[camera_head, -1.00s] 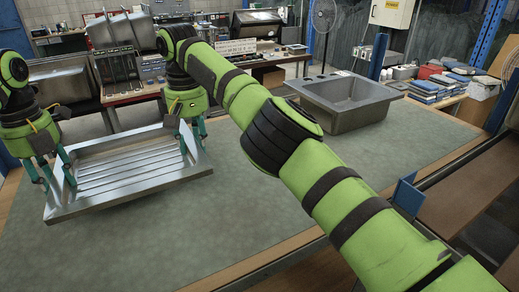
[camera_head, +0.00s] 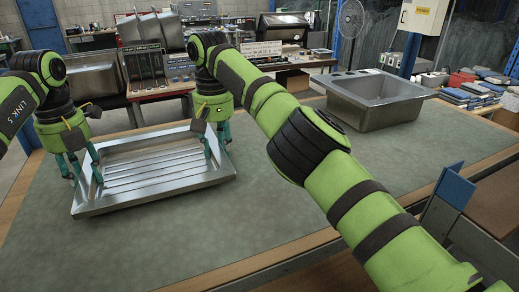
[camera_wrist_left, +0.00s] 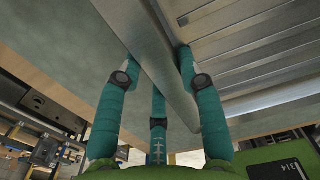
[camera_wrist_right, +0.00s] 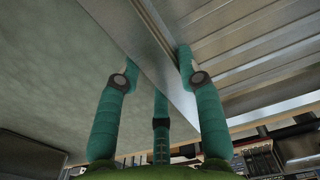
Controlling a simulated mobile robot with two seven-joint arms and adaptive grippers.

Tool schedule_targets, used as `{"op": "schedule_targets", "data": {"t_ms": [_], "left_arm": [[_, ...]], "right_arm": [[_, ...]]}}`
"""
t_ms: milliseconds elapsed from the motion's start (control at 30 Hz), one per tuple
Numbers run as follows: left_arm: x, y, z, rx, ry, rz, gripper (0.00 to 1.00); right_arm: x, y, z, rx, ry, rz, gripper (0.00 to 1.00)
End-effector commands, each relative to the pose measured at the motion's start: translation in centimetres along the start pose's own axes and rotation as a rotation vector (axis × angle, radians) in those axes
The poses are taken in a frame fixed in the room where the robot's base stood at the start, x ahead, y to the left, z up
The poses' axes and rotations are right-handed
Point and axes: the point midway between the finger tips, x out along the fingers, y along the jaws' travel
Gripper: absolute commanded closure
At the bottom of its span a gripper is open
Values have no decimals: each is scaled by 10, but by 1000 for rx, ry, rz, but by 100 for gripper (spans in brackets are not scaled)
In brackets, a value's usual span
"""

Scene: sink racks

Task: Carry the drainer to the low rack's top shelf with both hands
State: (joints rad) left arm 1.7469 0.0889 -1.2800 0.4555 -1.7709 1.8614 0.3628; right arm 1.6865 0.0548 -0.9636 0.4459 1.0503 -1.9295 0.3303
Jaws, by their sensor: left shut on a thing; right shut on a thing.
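The drainer (camera_head: 85,207) is a shiny metal tray with ridges along its floor, at the left of the head view. My left gripper (camera_head: 85,178) is shut on its left wall, and my right gripper (camera_head: 217,150) is shut on its right wall. In the left wrist view the fingers straddle the drainer's wall (camera_wrist_left: 160,65). The right wrist view shows the same grip on the opposite wall (camera_wrist_right: 160,60). The drainer looks about level, over the worktable; I cannot tell whether it touches it. A blue upright (camera_head: 455,188) beside brown boards (camera_head: 490,205) may belong to the low rack.
The worktable (camera_head: 270,225) has a grey-green top and is clear around the drainer. A metal sink (camera_head: 375,112) stands at its back right. Stacked books (camera_head: 470,97) lie beyond it. Benches with equipment (camera_head: 160,85) line the back.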

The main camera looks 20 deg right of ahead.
Motion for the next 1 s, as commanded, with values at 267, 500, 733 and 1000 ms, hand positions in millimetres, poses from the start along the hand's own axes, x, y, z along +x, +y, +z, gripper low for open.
{"op": "schedule_targets", "data": {"t_ms": [267, 500, 733, 1000], "left_arm": [[2, 2, 0, -3, 1, 4, 39], [-1, 1, 0, -1, 0, 2, 39], [-22, 0, 0, 0, 0, 1, 39], [-47, 0, 0, 0, 2, 1, 39]], "right_arm": [[2, 2, 0, 4, 0, 4, 39], [-1, 1, 0, 2, 0, 2, 39], [-22, 0, 0, 0, 0, 1, 39], [-47, 0, 0, 0, -2, 1, 39]]}}
